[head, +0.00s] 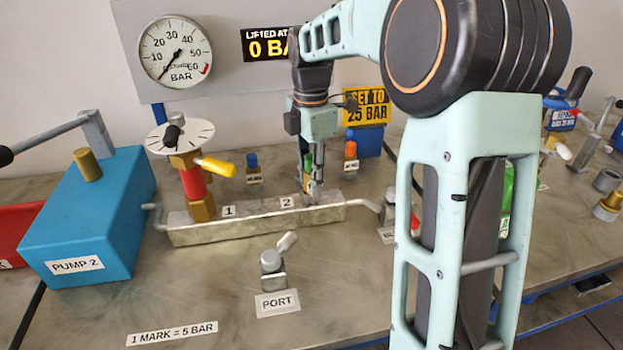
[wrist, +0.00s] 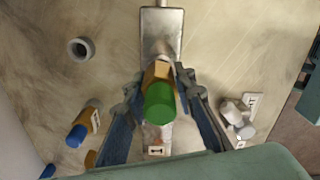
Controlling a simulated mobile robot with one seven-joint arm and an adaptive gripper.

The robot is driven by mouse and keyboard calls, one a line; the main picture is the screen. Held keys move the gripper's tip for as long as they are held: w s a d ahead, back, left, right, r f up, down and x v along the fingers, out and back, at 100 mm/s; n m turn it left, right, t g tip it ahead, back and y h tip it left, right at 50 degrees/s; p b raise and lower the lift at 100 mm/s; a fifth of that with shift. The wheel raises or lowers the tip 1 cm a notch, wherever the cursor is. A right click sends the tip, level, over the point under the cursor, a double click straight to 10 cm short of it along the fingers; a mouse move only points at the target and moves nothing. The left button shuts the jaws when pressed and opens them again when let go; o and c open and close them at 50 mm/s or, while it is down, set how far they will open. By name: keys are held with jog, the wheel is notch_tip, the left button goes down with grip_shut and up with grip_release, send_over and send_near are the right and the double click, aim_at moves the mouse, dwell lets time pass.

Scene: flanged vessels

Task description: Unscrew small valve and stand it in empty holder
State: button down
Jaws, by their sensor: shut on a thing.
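A small valve (wrist: 157,97) with a green cap and a brass hex body is between the fingers of my gripper (wrist: 160,78) in the wrist view. The fingers are shut on it, one on each side. In the head view my gripper (head: 313,192) points down over the right part of the metal block (head: 262,222), beside the label 2. There the valve is mostly hidden by the fingers. I cannot tell whether it is still seated in the block. An empty grey ring holder (wrist: 80,50) stands on the table to the upper left in the wrist view.
A blue-capped valve (head: 253,166) and an orange-capped valve (head: 350,158) stand behind the block. The port fitting (head: 271,265) is in front. A red and brass stack (head: 192,183) with a dial rises at the block's left end. The blue pump (head: 85,215) is further left.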

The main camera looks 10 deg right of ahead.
aim_at(311, 156)
jog(key=shift+r, duration=0.15)
jog(key=shift+r+p, duration=1.1)
jog(key=shift+p, duration=0.05)
notch_tip(311, 156, up, 4)
jog(key=p, duration=0.4)
jog(key=shift+w, duration=0.1)
